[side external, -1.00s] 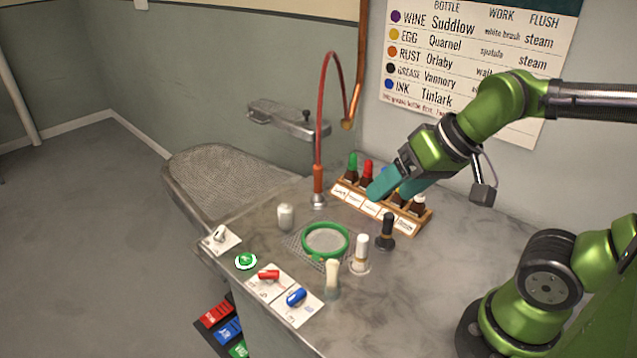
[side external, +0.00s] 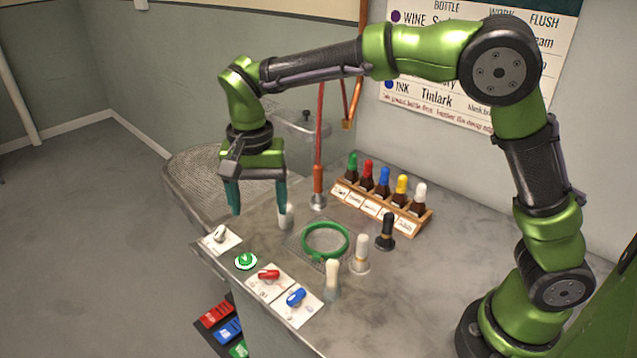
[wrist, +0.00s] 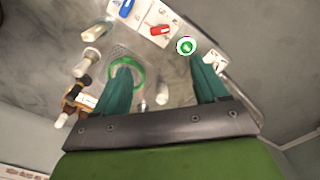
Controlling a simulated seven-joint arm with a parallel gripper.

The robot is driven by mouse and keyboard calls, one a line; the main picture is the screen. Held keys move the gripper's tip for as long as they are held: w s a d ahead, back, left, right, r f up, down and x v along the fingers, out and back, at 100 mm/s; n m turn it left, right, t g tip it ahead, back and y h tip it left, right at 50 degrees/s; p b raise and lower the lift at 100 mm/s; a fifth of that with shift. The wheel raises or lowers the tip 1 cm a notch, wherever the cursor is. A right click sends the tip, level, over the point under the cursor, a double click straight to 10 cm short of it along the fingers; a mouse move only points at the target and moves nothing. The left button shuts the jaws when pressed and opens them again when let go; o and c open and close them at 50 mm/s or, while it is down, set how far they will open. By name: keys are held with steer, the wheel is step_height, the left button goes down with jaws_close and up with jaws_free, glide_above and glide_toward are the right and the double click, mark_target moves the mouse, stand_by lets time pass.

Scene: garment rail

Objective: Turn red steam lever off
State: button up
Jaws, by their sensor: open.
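The red steam lever (side external: 268,275) sits on a white plate on the counter's front edge, between the green round button and the blue lever. It also shows in the wrist view (wrist: 160,31), at the top. My gripper (side external: 256,208) points down, open and empty, above the counter behind the levers. In the wrist view its teal fingers (wrist: 160,92) are spread wide, and the red lever lies beyond them, untouched. The markings on the lever's plate are too small to read.
The blue lever (side external: 296,297), green button (side external: 246,261) and white knob (side external: 220,234) flank the red lever. A green hoop (side external: 325,240), a white-topped cylinder (side external: 286,217), several brushes and a bottle rack (side external: 383,207) stand behind. The red hose (side external: 319,150) rises behind my gripper.

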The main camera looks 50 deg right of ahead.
mark_target(269, 272)
step_height(269, 272, down, 17)
steer(key=shift+r, duration=0.1)
stand_by(0.3)
steer(key=shift+c, duration=0.3)
steer(key=c, duration=1)
steer(key=shift+n, duration=0.3)
steer(key=n, duration=0.4)
steer(key=shift+n, duration=2.2)
